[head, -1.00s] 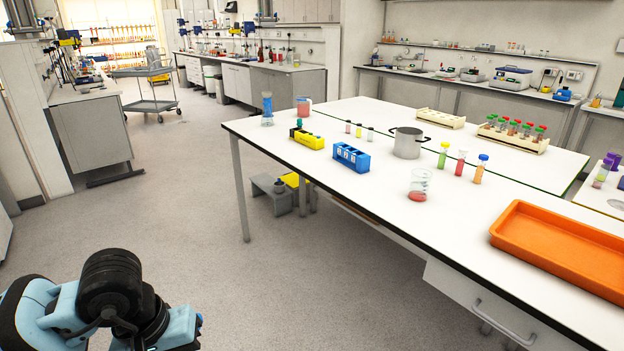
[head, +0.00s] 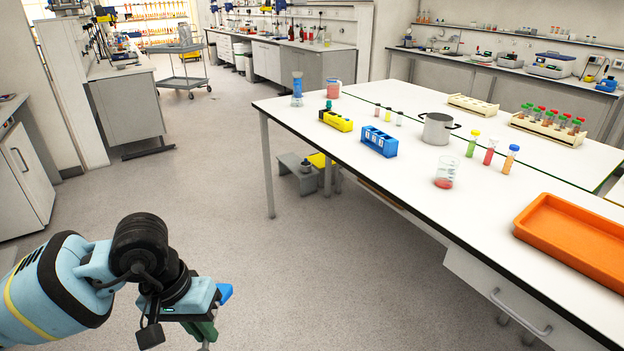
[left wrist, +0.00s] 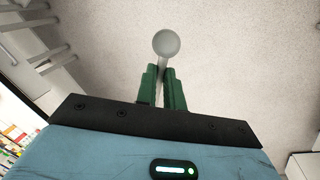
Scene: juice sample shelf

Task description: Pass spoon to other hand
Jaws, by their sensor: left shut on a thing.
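The spoon (left wrist: 166,43) is pale grey with a round bowl and a thin handle. It shows in the left wrist view at the top middle, its bowl beyond the fingertips. My left gripper (left wrist: 162,85) has green fingers and is shut on the spoon's handle. My right gripper is not in view.
A white table (head: 420,190) stands to the right. It bears an orange tray (head: 575,236), a steel pot (head: 437,130), a beaker (head: 445,176), a blue rack (head: 378,142), a yellow rack (head: 336,120) and several tubes. The floor between my left arm and the table is clear.

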